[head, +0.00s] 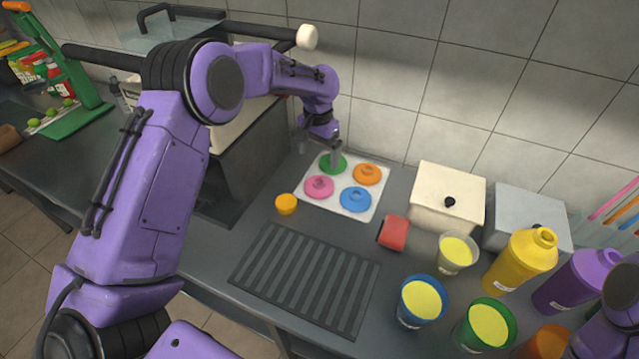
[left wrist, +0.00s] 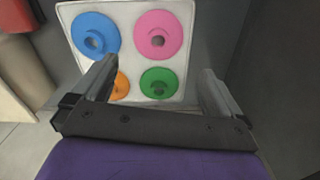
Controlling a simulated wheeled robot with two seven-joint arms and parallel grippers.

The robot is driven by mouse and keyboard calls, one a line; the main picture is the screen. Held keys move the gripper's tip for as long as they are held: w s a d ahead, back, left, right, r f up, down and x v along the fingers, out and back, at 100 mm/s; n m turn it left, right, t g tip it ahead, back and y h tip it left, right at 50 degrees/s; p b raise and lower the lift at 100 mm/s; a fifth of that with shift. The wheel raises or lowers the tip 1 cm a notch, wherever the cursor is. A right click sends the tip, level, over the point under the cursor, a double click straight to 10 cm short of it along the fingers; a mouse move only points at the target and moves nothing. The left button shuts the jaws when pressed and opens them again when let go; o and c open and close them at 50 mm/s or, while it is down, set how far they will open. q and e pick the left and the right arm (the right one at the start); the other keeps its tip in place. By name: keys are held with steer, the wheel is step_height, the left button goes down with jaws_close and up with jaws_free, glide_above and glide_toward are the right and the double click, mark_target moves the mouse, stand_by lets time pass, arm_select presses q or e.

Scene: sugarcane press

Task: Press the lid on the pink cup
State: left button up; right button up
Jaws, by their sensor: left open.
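The pink lid (head: 319,187) lies on a white tray (head: 351,208) with green, orange and blue lids. It also shows in the left wrist view (left wrist: 158,35). My left gripper (head: 320,150) is open and empty above the tray's back left part, near the green lid (head: 333,163). In the left wrist view its fingers (left wrist: 158,72) are spread, with the green lid between and below them. No cup is clearly pink. Filled cups at the front right include a blue one (head: 422,302), a green one (head: 486,326) and a pale one (head: 456,253). My right gripper is not in view.
A red block-like object (head: 393,233) lies right of the tray. A small yellow-orange piece (head: 286,204) lies left of it. A ribbed dark mat (head: 305,278) lies in front. Yellow (head: 519,260) and purple (head: 577,281) bottles stand right. A dark-sided machine stands left of the tray.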

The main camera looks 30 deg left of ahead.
arm_select(q)
glide_above(319, 180)
steer(key=shift+s+d+f+p, duration=0.1)
steer(key=shift+s+f+p, duration=0.05)
steer(key=shift+f, duration=0.75)
steer(key=shift+s+d+f+p, duration=0.1)
steer(key=shift+f+p, duration=0.05)
steer(key=shift+f, duration=0.8)
steer(key=shift+s+f+p, duration=0.15)
steer(key=shift+f, duration=0.75)
steer(key=shift+f+p, duration=0.3)
steer(key=shift+p, duration=0.05)
step_height(319, 180, down, 4)
steer(key=shift+p, duration=0.8)
steer(key=shift+f, duration=0.35)
steer(key=shift+d, duration=0.1)
steer(key=c, duration=0.7)
steer(key=shift+o, duration=0.2)
